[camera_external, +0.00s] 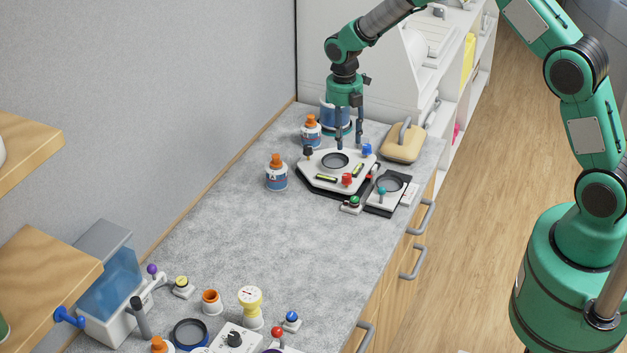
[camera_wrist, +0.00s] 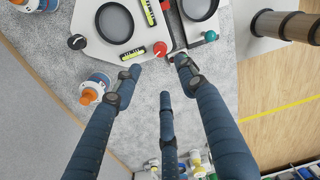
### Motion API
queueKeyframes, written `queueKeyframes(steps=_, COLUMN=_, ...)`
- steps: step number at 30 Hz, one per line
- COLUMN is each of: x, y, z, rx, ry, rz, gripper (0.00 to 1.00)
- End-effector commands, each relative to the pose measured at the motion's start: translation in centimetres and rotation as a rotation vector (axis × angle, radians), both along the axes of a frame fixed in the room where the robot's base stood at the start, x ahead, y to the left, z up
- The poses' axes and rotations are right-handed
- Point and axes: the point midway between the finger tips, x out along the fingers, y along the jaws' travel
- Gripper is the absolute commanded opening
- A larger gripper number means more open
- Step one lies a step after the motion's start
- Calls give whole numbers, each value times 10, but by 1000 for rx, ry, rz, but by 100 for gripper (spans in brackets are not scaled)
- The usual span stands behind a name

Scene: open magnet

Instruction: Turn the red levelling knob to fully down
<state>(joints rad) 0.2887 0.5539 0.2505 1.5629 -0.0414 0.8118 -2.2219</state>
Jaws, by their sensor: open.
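The red levelling knob (camera_external: 347,179) sits at the front corner of a white levelling plate (camera_external: 318,172). In the wrist view the red knob (camera_wrist: 159,48) lies just past the fingertips, between the left and right fingers. My gripper (camera_external: 349,144) hangs fingers down over the back part of the plate, apart from the knob. Its dark blue fingers are spread and empty in the wrist view (camera_wrist: 160,76). A black knob (camera_external: 307,151) and a blue knob (camera_external: 367,149) stand at the plate's other corners. The red knob's turn position cannot be told.
Beside the plate are a green button (camera_external: 354,201) and a smaller stand with a teal knob (camera_external: 381,191). White and blue bottles with orange caps (camera_external: 276,172) stand left. A tan handled block (camera_external: 402,143) is at right. The middle counter (camera_external: 270,235) is clear.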

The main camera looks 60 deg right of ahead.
Motion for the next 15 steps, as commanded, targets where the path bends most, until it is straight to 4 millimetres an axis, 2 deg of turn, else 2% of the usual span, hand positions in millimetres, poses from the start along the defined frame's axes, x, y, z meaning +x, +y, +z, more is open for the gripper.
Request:
queueKeyframes(steps=8, x=-1, y=0, z=-17, rx=1, ry=3, rz=0, gripper=41)
queueKeyframes(steps=15, x=-3, y=-1, z=-49, rx=1, ry=3, rz=0, gripper=41)
